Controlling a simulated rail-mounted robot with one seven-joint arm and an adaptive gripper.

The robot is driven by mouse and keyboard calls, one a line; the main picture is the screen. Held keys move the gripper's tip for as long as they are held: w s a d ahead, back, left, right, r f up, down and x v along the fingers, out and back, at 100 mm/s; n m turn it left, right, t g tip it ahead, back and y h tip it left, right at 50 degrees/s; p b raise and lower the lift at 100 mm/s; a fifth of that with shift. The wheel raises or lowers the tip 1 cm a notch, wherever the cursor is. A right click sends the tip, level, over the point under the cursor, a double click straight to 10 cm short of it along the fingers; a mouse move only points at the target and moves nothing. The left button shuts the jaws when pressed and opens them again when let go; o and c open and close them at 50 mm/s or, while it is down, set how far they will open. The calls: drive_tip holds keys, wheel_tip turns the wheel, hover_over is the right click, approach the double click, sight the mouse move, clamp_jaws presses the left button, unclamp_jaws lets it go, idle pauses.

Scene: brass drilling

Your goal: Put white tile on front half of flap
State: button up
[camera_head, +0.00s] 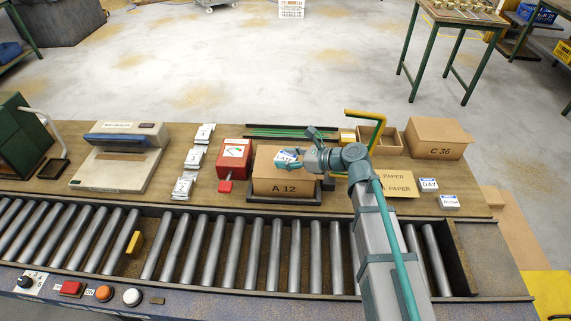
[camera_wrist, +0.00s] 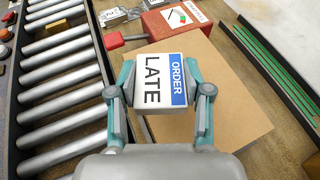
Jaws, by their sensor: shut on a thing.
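My gripper (camera_head: 292,158) is shut on a white tile (camera_head: 286,156) with a blue band. In the wrist view the tile (camera_wrist: 160,82) reads "LATE" and "ORDER", with one finger on each side of my gripper (camera_wrist: 160,78). The tile is over the brown cardboard box marked A 12 (camera_head: 283,188), near its back edge in the head view. The box's flat cardboard top (camera_wrist: 228,105) shows beneath and to the right of the tile in the wrist view. I cannot tell whether the tile touches it.
A red device (camera_head: 235,158) stands close left of the box. The roller conveyor (camera_head: 250,250) runs in front. Two more tiles, one reading "DAY" (camera_head: 428,184) and another (camera_head: 449,201), lie at right. Box C 36 (camera_head: 437,137) is behind them. Green rods (camera_wrist: 268,65) lie behind box A 12.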

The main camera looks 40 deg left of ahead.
sight(285, 171)
drive_tip(key=shift+w+a+f, duration=0.15)
drive_tip(key=shift+a+f, duration=0.2)
drive_tip(key=shift+f, duration=0.1)
drive_tip(key=shift+f+p, duration=0.75)
drive_tip(key=shift+f, duration=0.85)
drive_tip(key=shift+f, duration=0.1)
drive_tip(key=shift+f, duration=0.1)
drive_tip(key=o, duration=1.2)
drive_tip(key=shift+c, duration=0.2)
